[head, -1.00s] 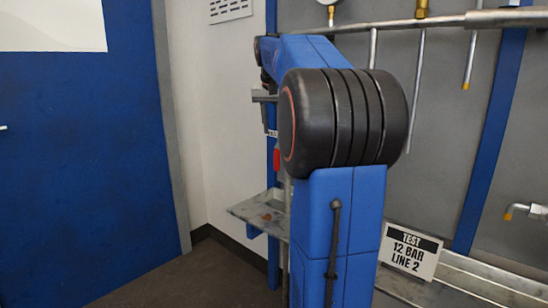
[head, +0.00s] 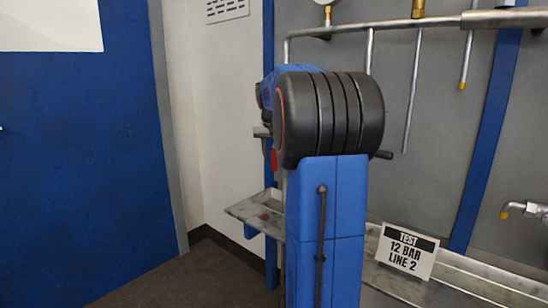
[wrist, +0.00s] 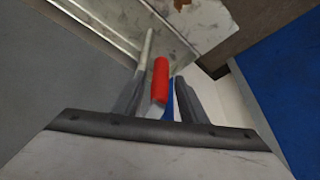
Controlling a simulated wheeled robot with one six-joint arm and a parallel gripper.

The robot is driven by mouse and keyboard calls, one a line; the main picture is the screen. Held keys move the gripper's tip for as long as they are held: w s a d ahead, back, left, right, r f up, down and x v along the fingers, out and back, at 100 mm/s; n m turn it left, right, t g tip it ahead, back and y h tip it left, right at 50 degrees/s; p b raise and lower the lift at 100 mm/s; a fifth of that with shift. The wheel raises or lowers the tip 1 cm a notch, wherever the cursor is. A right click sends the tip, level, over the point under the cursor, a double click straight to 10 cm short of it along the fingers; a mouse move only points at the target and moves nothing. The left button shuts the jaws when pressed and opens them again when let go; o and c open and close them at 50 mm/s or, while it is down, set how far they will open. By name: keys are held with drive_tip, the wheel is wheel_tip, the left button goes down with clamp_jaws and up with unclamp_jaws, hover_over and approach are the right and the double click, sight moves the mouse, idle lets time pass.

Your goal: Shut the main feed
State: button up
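A red-sleeved handle (wrist: 160,82) with a bare grey metal end shows in the wrist view, between the two fingers of my gripper (wrist: 160,88). The fingers stand apart, with a visible gap between the right finger and the red sleeve. Contact with the left finger cannot be made out. In the head view a small piece of red (head: 274,160) shows just left of my arm. My gripper and most of the valve there are hidden behind my arm. Which line the handle belongs to cannot be read.
A grey metal tray (head: 245,208) juts out below the red piece. A sign reading "TEST 12 BAR LINE 2" (head: 403,250) stands on a ledge at right. Pipes (head: 400,23) run along the grey panel. A blue door (head: 75,150) and open floor (head: 190,280) lie left.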

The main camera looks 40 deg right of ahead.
drive_tip(key=shift+c, duration=0.6)
clamp_jaws()
